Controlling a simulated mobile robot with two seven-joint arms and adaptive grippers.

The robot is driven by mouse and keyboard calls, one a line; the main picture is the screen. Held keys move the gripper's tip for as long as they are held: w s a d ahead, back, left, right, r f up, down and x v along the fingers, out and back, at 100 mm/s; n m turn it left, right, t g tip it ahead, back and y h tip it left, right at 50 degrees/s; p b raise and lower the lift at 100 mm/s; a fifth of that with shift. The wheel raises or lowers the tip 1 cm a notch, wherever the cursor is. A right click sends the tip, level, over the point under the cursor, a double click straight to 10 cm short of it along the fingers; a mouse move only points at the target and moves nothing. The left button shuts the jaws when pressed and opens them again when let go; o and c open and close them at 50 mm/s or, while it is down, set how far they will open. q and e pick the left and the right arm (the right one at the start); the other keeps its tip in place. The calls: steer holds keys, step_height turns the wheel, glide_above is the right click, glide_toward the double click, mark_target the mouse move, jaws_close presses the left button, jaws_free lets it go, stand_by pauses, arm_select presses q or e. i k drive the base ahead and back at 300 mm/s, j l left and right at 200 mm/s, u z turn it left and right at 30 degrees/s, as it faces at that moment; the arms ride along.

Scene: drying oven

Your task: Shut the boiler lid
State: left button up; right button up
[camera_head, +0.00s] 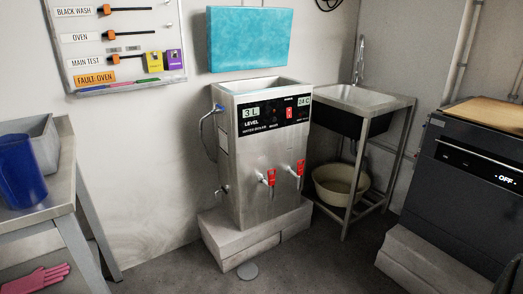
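The boiler (262,155) is an upright steel box in the middle of the view, raised on pale blocks. Its front has a black panel (274,114) reading "3 L" and "24 C" and two red-handled taps (268,177). Its top (264,86) looks like an open rim, with no cover seen lying over it. A turquoise panel (250,40) stands upright above and behind the boiler, against the wall. I cannot tell whether this panel is the lid or how it is attached. Neither of my grippers is in view.
A steel sink stand (375,100) with a basin (341,184) below is right of the boiler. A dark appliance (470,165) stands at the far right. A steel table (68,180) with a blue container (20,170) is at the left. The floor before the boiler is mostly clear.

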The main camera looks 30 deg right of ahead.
mark_target(242, 37)
steer(key=i+l, duration=0.2)
steer(key=l, duration=0.2)
steer(key=i+l+z, duration=0.15)
steer(key=l, duration=0.3)
steer(key=i+l, duration=0.25)
steer(key=l, duration=0.15)
steer(key=z, duration=0.05)
